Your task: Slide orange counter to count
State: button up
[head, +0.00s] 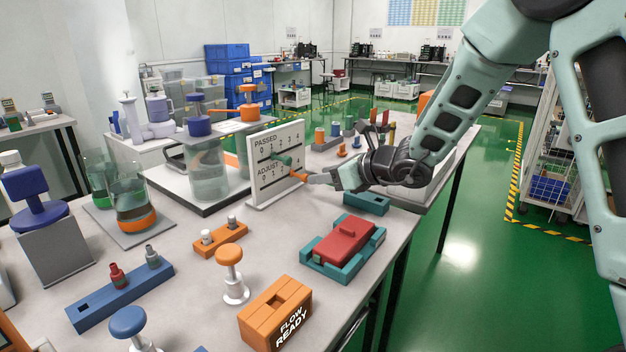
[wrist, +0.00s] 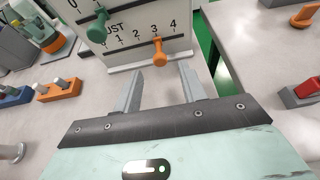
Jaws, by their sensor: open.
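A white upright board (head: 277,190) carries two number scales, "PASSED" above and "ADJUST" below. The orange counter (head: 299,176) sticks out from the lower slot. In the wrist view, the orange counter (wrist: 159,52) sits under about the number 3. A green counter (wrist: 97,25) sits on the upper row, to its left; it also shows in the head view (head: 284,159). My gripper (wrist: 161,70) is open, its two fingers pointing at the board on either side of the orange counter, apparently just short of it. Nothing is held. In the head view my gripper (head: 314,177) is just right of the counter.
A teal block (head: 366,203) and a red device in a teal cradle (head: 342,245) lie in front of the gripper. Glass jars (head: 207,165) stand left of the board. An orange "FLOW READY" block (head: 275,310) is near the table's front. The table is clear just before the board.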

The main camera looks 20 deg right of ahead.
aim_at(299, 176)
jog(key=shift+x, duration=2)
